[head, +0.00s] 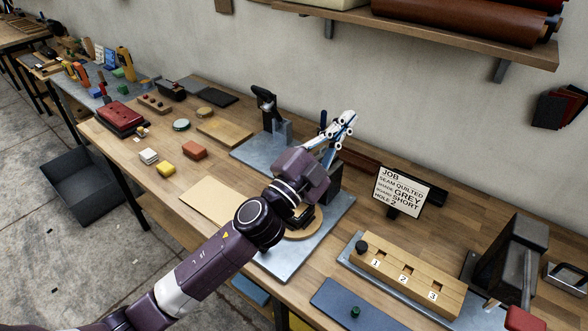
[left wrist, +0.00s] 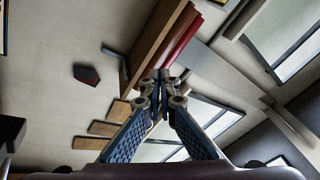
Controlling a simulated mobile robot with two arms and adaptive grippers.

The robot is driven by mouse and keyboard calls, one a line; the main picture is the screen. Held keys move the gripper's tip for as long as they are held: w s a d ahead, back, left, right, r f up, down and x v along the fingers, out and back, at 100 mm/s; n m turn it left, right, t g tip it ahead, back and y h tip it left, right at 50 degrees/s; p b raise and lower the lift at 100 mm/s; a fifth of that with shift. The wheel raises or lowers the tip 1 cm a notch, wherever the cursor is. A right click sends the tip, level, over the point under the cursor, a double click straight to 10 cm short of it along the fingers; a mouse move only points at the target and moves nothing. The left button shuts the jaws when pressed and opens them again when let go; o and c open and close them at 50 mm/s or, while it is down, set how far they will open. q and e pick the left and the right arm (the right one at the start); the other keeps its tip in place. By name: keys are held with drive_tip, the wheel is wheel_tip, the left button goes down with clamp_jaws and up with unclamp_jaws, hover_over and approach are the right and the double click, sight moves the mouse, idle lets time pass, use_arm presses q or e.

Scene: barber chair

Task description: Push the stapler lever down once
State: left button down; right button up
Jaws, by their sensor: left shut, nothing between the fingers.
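My left gripper (head: 346,119) is raised above the bench near its back edge. Its fingers are closed together with nothing between them; the closed tips also show in the left wrist view (left wrist: 160,78). Behind my left arm stands a dark upright machine (head: 334,186) on a grey metal plate (head: 335,219), with a round wooden disc (head: 302,228) low in front. It may be the stapler, but my arm covers much of it. A thin dark blue-tipped piece (head: 323,118) rises beside the gripper; I cannot tell whether it is the lever or whether they touch. My right gripper is out of view.
Another black-topped device (head: 266,100) stands left on its own metal plate (head: 245,150). A job sign (head: 398,190) reads seam quilted, grey, short, hole 2. A numbered wooden block (head: 410,277) lies right. A shelf with rolls (head: 440,32) overhangs the back.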

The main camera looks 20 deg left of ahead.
use_arm(q)
drive_tip(key=d+r+m+g+h, duration=0.1)
drive_tip(key=d+m+g+h, duration=0.85)
drive_tip(key=m, duration=0.65)
drive_tip(key=w+a+f+m+g+y, duration=0.1)
drive_tip(key=w+a+f+y, duration=0.1)
drive_tip(key=a+y, duration=0.2)
drive_tip(key=w+a+f+g+y, duration=0.2)
drive_tip(key=a+y, duration=0.3)
drive_tip(key=a, duration=0.5)
drive_tip(key=w+a+f+m+g+y, duration=0.1)
drive_tip(key=a+f+y, duration=0.3)
drive_tip(key=a, duration=0.4)
drive_tip(key=shift+w+m+g, duration=0.3)
drive_tip(key=shift+w+g, duration=0.25)
drive_tip(key=shift+w, duration=0.15)
drive_tip(key=shift+d+f+y, duration=0.1)
drive_tip(key=shift+f+y, duration=0.05)
drive_tip(key=shift+y, duration=0.1)
